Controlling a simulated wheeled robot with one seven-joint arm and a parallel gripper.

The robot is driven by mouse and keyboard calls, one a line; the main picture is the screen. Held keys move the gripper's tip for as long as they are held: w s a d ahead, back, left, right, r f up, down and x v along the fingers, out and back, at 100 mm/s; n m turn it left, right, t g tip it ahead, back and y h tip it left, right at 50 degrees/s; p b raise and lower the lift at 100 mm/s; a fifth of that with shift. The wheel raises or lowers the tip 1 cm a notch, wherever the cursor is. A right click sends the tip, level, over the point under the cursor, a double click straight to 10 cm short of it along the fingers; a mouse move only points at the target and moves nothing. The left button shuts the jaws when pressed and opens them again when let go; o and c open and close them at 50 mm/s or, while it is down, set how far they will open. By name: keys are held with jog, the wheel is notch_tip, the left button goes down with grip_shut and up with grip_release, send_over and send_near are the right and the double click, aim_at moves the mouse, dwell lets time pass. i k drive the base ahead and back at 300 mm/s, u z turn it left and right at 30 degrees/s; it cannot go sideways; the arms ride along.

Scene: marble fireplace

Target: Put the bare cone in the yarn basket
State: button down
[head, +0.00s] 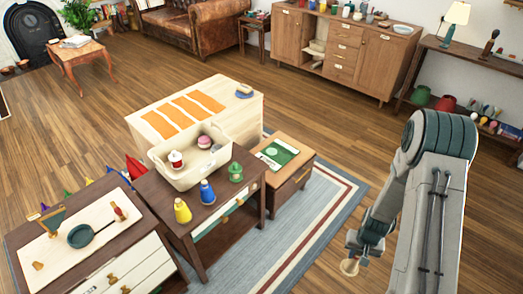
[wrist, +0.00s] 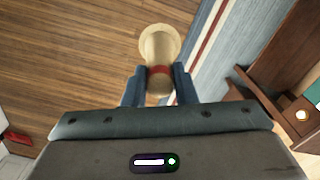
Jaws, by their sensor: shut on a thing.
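My gripper (head: 358,252) is shut on a pale, flared, cone-like thing (head: 350,267) with no yarn visible on it. In the wrist view the gripper (wrist: 158,82) grips this thing (wrist: 159,43) around a red band, its wide end pointing away. It hangs over the floor at the right, clear of the furniture. The cream basket (head: 208,171) stands on the dark middle table, well to the left of my gripper. It holds a red-and-white item (head: 176,160) and a pink item (head: 204,142). Its floor is only partly visible.
A yellow cone (head: 182,211), a blue cone (head: 207,192) and a green lantern-like item (head: 236,172) stand in front of the basket. A low side table (head: 299,178) with a green booklet is between basket and gripper. Wooden floor (head: 330,130) is open behind.

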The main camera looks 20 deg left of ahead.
aim_at(194, 156)
jog(key=u, duration=0.65)
jog(key=i, duration=0.65)
jog(key=u, duration=0.75)
